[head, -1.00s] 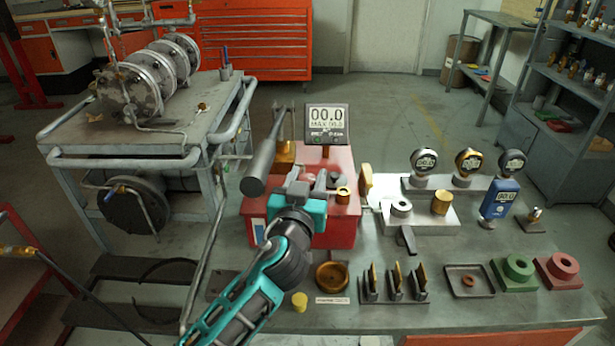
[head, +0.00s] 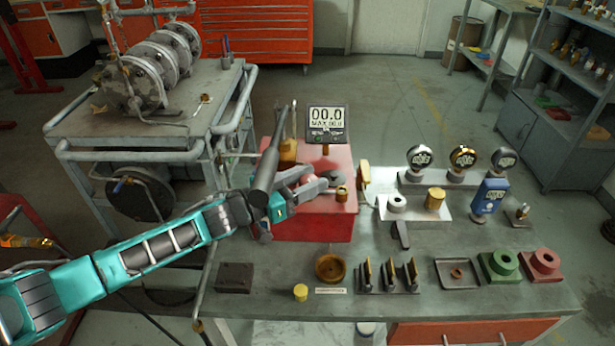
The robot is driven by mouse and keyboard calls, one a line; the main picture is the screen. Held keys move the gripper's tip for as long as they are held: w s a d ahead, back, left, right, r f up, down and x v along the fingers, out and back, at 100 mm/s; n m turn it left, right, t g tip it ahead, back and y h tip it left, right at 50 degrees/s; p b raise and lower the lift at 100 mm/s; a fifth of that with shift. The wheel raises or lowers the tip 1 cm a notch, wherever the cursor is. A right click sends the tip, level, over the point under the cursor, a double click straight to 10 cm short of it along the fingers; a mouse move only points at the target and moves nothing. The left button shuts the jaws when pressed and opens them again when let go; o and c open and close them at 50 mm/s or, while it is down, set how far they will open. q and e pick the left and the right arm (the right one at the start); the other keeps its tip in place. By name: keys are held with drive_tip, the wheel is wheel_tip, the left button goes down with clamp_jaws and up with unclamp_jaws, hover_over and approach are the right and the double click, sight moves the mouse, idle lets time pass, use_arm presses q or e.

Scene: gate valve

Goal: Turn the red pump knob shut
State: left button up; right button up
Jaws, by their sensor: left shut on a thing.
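The red pump (head: 330,225) stands on the workbench with a dark lever (head: 268,152) rising at its left side. My left arm reaches in from the left, and its gripper (head: 307,182) is at the top of the pump, pointing right. Its fingers are shut on the red knob (head: 308,178), which is mostly hidden by them; only a small reddish part shows between the fingers. I cannot tell how far the knob is turned. A display (head: 327,122) behind the pump reads 00.0. My right gripper is not in view.
A brass fitting (head: 342,193) sits on the pump just right of my fingers. Gauges (head: 420,160) and a blue meter (head: 489,196) stand to the right. A brass dish (head: 330,267) and several upright pieces (head: 388,276) line the bench front. A metal cart (head: 130,145) stands at left.

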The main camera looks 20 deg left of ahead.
use_arm(q)
drive_tip(key=shift+r+m+g+h, duration=0.1)
drive_tip(key=shift+m+g+h, duration=0.3)
drive_tip(key=shift+h, duration=0.1)
drive_tip(key=o, duration=1)
drive_tip(key=shift+w, duration=0.1)
drive_tip(key=shift+c, duration=0.2)
drive_tip(key=v, duration=1.3)
